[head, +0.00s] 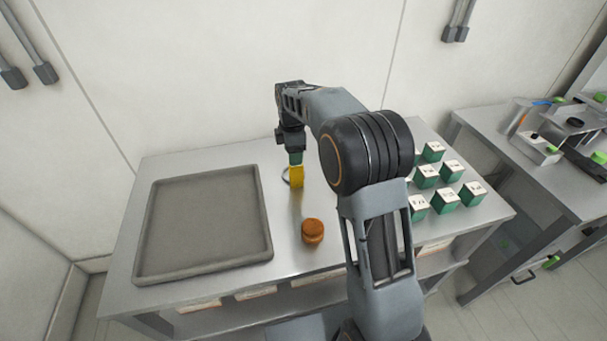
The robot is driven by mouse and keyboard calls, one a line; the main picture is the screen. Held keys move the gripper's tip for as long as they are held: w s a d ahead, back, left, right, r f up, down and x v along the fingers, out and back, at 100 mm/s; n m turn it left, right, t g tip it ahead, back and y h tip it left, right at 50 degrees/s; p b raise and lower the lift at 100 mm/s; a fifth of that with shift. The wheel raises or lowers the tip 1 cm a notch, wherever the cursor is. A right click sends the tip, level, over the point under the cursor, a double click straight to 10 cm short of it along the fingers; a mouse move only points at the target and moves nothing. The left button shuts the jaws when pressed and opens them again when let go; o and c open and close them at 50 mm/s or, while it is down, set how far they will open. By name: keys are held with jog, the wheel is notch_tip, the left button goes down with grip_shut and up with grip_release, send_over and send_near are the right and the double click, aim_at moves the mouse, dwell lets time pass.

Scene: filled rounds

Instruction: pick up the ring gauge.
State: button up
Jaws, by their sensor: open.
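A thin grey ring, which looks like the ring gauge (286,178), shows as a small arc on the metal table behind my gripper. Most of it is hidden by the yellow part of my gripper (296,180). My gripper points down at the table, right at the ring's visible edge. It is open; I cannot tell whether its fingers are around the ring, beside it or touching it.
A large empty grey tray (150,270) covers the table's left side. An orange-brown round object (312,231) stands in front of my gripper. Several green blocks with white tops (445,199) stand at the right, partly behind my arm. A second table (490,135) stands further right.

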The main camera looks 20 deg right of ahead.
jog(key=shift+d+f, duration=0.4)
jog(key=shift+f, duration=0.2)
jog(key=shift+a+f+p, duration=0.1)
jog(key=shift+f+p, duration=0.35)
jog(key=shift+f, duration=1.65)
jog(key=shift+c, duration=0.3)
grip_shut()
